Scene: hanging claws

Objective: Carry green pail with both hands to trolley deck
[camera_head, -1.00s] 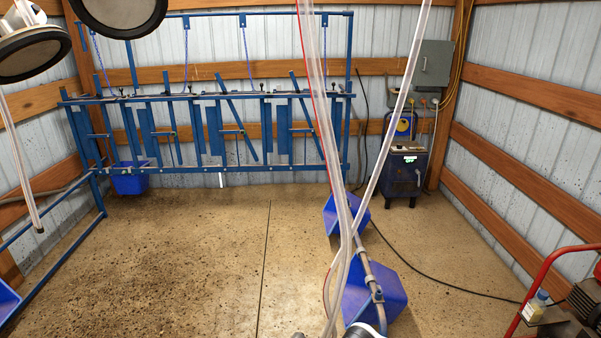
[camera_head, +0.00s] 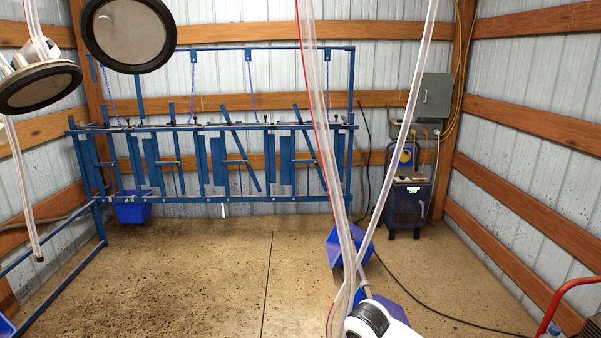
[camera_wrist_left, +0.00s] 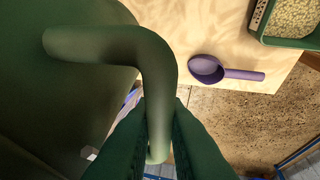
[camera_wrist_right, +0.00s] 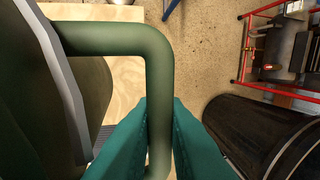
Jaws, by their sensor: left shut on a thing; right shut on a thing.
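The green pail (camera_wrist_left: 60,90) fills the left of the left wrist view. A bent tubular handle (camera_wrist_left: 110,42) comes off it. My left gripper (camera_wrist_left: 160,125) is shut on that handle. The pail's other side (camera_wrist_right: 30,110) is at the left of the right wrist view, with a grey rim strip along it. My right gripper (camera_wrist_right: 159,125) is shut on a similar bent handle (camera_wrist_right: 110,38) there. The head view shows neither the pail nor the grippers, only part of my arm at the bottom. I cannot identify the trolley deck in any view.
A pale wooden surface (camera_wrist_left: 200,30) bears a purple scoop (camera_wrist_left: 225,70) and a green tray of pellets (camera_wrist_left: 262,30). A black drum (camera_wrist_right: 270,135) and a red-framed machine (camera_wrist_right: 285,45) are to the right. Clear hoses (camera_head: 335,150) hang ahead; blue bins (camera_head: 345,250) stand beyond.

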